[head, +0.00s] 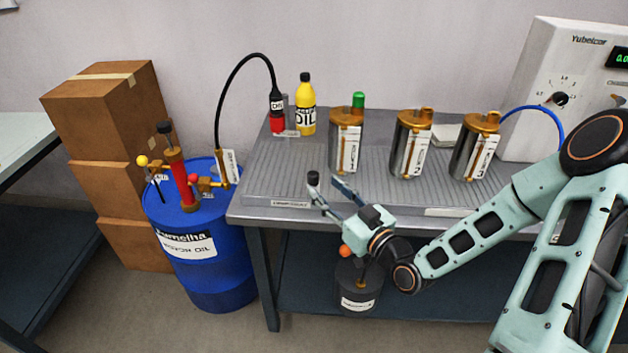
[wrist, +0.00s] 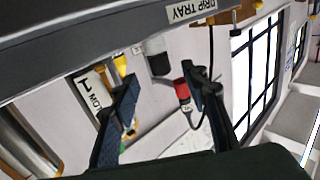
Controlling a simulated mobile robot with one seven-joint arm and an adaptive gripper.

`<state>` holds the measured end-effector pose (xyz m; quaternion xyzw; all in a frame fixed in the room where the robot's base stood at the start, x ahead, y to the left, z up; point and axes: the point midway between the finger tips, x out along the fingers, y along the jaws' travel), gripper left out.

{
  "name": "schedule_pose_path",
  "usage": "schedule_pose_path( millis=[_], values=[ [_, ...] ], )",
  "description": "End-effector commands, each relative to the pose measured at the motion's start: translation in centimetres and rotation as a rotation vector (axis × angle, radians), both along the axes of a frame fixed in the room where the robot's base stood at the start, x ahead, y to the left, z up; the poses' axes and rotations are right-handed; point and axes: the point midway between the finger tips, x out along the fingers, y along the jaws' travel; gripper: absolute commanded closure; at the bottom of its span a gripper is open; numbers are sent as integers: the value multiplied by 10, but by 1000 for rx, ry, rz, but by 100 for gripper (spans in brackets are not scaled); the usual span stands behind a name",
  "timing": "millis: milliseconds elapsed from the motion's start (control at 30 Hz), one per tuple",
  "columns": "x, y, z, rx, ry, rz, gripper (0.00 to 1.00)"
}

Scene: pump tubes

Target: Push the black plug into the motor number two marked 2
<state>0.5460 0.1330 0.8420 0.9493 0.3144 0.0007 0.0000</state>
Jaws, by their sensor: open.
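The black plug appears to be a small piece with a black top (head: 313,178), low at the tray's front edge; a black-and-grey piece (wrist: 157,62) between the fingers in the wrist view may be the same one. My gripper (head: 329,187) is open in front of the tray, its left fingertip by the plug; contact cannot be told. In the wrist view my gripper (wrist: 160,100) shows two spread fingers. The middle motor (head: 408,150) has a brass top fitting; its number is unreadable. The left motor (head: 345,145) bears a green plug; a label "1" (wrist: 92,90) shows in the wrist view.
A right motor (head: 468,150) and a white instrument box (head: 555,85) stand at right. A yellow oil bottle (head: 305,112) and a black hose (head: 228,85) are at the back left. The ribbed drip tray (head: 275,185) has bare room at left. A blue drum (head: 215,265) stands left.

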Motion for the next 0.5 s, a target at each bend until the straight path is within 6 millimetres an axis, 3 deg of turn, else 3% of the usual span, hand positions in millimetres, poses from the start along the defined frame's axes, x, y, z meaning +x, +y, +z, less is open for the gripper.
schedule_pose_path(
  millis=[500],
  values=[
    [46,36,-2,1,1,0,59]
  ],
)
